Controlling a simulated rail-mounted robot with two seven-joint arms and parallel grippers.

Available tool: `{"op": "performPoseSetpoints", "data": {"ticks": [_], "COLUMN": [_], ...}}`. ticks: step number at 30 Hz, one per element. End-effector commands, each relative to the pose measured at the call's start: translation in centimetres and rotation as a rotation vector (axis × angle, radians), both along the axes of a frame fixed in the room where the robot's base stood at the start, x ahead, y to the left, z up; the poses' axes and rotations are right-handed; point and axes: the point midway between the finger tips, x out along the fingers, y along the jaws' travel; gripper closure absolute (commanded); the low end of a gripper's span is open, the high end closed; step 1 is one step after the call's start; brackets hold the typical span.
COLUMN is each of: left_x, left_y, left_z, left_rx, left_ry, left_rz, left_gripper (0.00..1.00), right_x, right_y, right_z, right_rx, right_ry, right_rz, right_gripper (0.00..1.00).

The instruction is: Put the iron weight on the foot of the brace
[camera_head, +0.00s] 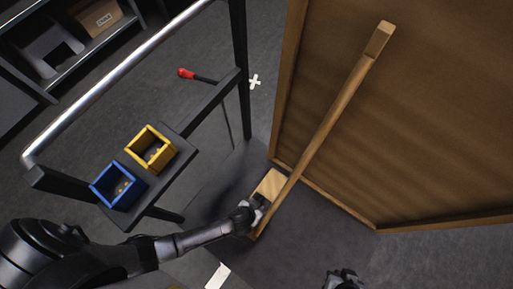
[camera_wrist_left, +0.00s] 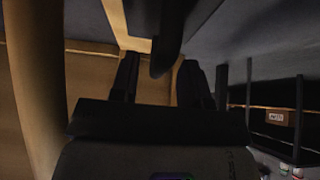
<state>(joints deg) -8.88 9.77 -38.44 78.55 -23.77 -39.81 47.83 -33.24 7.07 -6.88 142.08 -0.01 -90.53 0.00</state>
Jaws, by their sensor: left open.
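The wooden brace (camera_head: 330,115) slants from the tall brown panel (camera_head: 420,110) down to the floor. Its foot (camera_head: 271,183) is a pale wooden board lying at the lower end. My left gripper (camera_head: 259,203) is at this foot, beside the brace. A small dark shape there looks like the iron weight, but the gripper largely hides it. In the left wrist view my left gripper (camera_wrist_left: 160,80) is open, and a dark shape (camera_wrist_left: 168,38) shows between and beyond its fingers over pale wood. Contact is unclear. My right gripper (camera_head: 343,279) is at the bottom edge, partly cut off.
A dark stand at the left carries a blue bin (camera_head: 117,187) and a yellow bin (camera_head: 151,149), each with small items inside. A metal rail (camera_head: 110,83) runs above it. A red-tipped lever (camera_head: 187,74) sticks out nearby. Floor right of the brace's lower end is clear.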

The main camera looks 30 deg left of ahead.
Motion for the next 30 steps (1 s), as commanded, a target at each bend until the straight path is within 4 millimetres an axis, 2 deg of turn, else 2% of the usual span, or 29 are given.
{"op": "performPoseSetpoints", "data": {"ticks": [1, 6, 15, 21, 30], "left_x": [-0.6, -2.4, -4.7, -5.4, -5.5], "left_y": [0.1, 0.3, 0.6, 0.7, 0.8], "left_z": [1.4, 4.2, 7.7, 8.6, 8.7], "left_rx": [-0.002, -0.001, 0.0, 0.001, 0.001], "left_ry": [0.001, 0.001, 0.0, -0.001, -0.001], "left_rz": [0.001, -0.001, 0.0, 0.001, 0.0], "left_gripper": [0.58, 0.58, 0.58, 0.58, 0.58], "right_x": [0.0, 0.0, 0.0, 0.0, 0.0], "right_y": [0.0, 0.2, 0.2, 0.2, 0.0], "right_z": [1.2, 3.2, 5.4, 5.9, 5.9], "right_rx": [0.001, 0.005, 0.007, 0.007, 0.0], "right_ry": [0.0, 0.0, -0.001, -0.001, 0.0], "right_rz": [-0.001, -0.004, -0.005, -0.005, 0.0], "right_gripper": [1.0, 1.0, 1.0, 1.0, 1.0]}}
